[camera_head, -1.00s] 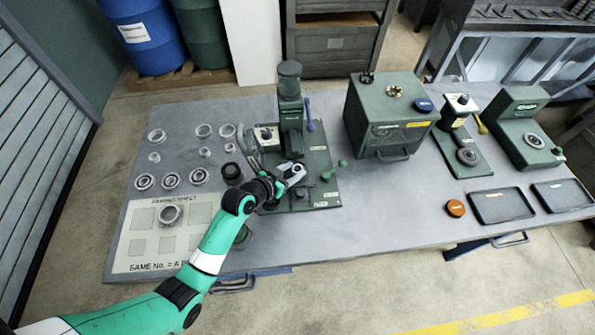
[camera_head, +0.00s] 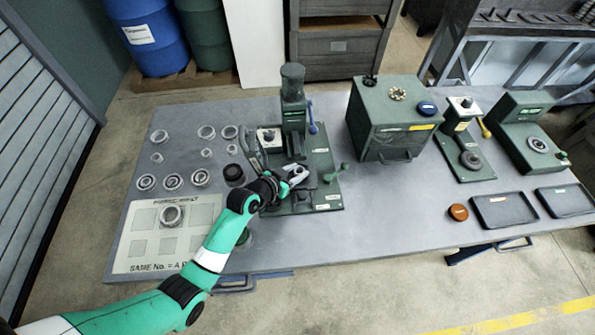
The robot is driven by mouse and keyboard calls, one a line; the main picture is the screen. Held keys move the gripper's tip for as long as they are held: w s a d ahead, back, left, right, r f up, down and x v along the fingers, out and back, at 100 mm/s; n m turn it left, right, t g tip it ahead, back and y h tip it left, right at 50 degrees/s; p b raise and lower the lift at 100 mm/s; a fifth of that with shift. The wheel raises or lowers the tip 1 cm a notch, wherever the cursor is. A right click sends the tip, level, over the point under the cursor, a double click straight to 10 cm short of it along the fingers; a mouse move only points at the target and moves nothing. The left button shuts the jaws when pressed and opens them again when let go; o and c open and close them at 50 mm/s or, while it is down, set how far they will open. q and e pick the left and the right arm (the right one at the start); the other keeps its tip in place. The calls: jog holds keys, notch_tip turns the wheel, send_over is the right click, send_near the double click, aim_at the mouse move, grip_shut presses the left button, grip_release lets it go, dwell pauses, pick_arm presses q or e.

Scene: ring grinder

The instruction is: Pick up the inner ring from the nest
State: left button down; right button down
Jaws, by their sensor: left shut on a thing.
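My left gripper (camera_head: 298,178) is over the base of the green ring grinder (camera_head: 293,120), low in front of its column. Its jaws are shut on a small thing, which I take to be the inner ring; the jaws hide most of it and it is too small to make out. The nest is hidden under or beside the jaws, so I cannot tell whether the ring is clear of it. My right gripper is not in view.
Several loose rings (camera_head: 173,181) lie at the table's left, with a marked sheet (camera_head: 145,246) carrying one ring (camera_head: 171,215) in front. A dark round part (camera_head: 233,173) stands close to my wrist. A green box machine (camera_head: 390,118) and dark trays (camera_head: 503,209) are at the right.

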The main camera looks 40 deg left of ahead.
pick_arm(q)
jog(key=shift+r, duration=0.5)
jog(key=s+d+r+p, duration=0.5)
jog(key=s+r+p, duration=0.3)
jog(key=s+r, duration=0.3)
jog(key=shift+v, duration=1)
